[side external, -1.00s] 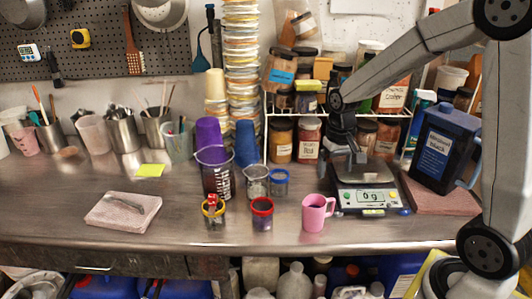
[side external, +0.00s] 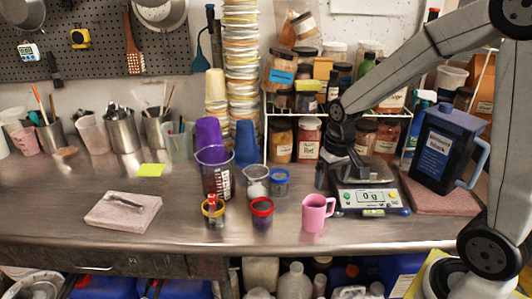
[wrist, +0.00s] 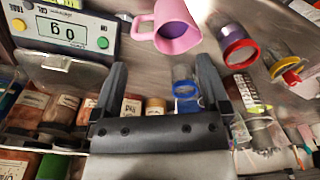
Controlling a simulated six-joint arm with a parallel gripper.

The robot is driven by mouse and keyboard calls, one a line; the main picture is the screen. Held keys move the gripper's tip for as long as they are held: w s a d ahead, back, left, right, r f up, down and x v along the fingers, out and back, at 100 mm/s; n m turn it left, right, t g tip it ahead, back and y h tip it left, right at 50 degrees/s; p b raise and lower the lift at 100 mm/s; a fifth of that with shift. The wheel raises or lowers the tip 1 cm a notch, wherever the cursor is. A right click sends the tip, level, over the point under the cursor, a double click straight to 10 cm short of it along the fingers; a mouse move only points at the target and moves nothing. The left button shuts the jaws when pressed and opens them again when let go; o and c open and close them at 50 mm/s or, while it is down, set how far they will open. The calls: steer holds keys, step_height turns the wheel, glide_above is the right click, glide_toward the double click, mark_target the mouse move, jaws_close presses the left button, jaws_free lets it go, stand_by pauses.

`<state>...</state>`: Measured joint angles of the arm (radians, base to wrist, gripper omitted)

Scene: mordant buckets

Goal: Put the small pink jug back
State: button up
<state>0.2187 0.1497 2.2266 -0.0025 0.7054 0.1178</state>
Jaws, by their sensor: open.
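The small pink jug (side external: 316,213) stands upright on the steel bench, just left of the scale, its handle toward the right. In the wrist view the pink jug (wrist: 177,27) is at the top, beyond my fingertips and apart from them. My gripper (wrist: 162,75) is open, with nothing between its fingers. In the side view my gripper (side external: 338,172) hangs behind the jug, by the left rear of the scale, and its fingers are partly hard to make out. The scale (side external: 368,197) reads 0 g and its plate looks empty.
Close to the jug stand a red-rimmed cup (side external: 261,213), a yellow-rimmed cup (side external: 213,211), a blue-rimmed cup (side external: 279,183) and a clear beaker (side external: 257,182). A dark blue jug (side external: 441,148) stands on a pink slab at right. The rack of jars (side external: 310,117) is behind.

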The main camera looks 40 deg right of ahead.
steer(key=s+a+f+n+t, duration=0.2)
steer(key=s+a+f+n, duration=0.1)
steer(key=s+a, duration=0.2)
steer(key=shift+s+a+n, duration=0.25)
steer(key=shift+a+n, duration=0.15)
steer(key=shift+a, duration=0.85)
